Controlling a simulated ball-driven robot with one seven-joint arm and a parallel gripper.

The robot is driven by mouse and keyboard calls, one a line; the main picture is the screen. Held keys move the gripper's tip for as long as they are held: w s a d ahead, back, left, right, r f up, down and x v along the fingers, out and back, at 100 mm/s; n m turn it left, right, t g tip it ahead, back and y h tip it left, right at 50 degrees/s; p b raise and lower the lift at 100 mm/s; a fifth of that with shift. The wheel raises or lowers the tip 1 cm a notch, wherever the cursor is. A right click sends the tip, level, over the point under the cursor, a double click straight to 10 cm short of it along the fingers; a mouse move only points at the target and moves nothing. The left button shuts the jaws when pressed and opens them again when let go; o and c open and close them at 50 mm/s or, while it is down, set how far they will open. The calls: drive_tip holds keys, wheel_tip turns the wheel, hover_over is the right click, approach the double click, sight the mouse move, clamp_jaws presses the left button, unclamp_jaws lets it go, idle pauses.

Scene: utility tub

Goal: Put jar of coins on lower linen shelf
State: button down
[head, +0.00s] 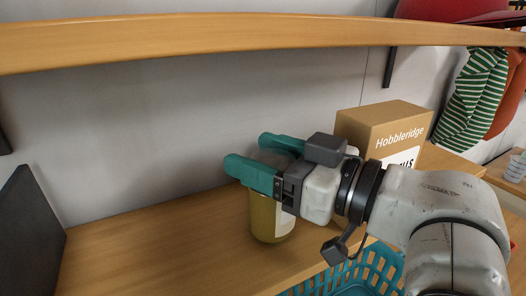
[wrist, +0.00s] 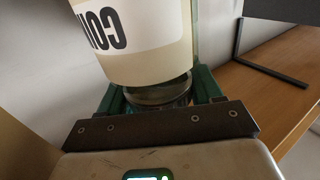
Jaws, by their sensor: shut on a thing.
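The jar of coins (head: 267,220) is a yellowish jar with a pale label. In the head view it is upright at the lower wooden shelf (head: 150,245), and its base looks to be at the shelf surface, though I cannot tell if it touches. My gripper (head: 252,158) reaches in from the right with teal fingers shut around the jar's upper part. In the wrist view the jar (wrist: 135,45) fills the upper middle, with part of the label's lettering showing, between the teal fingers (wrist: 162,95). The jar's top is partly hidden by the fingers.
A cardboard box (head: 385,135) marked Hobbleridge stands behind my gripper to the right. An upper shelf (head: 200,40) runs overhead. A teal basket (head: 375,265) sits below the front edge. A dark panel (head: 30,235) stands at left. The shelf left of the jar is clear.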

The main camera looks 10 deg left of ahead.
drive_tip(key=shift+f, duration=0.1)
drive_tip(key=shift+c, duration=2.4)
unclamp_jaws()
drive_tip(key=shift+r, duration=0.25)
drive_tip(key=b+v, duration=1.2)
drive_tip(key=b, duration=0.1)
drive_tip(key=shift+f, duration=0.2)
drive_tip(key=shift+r, duration=0.1)
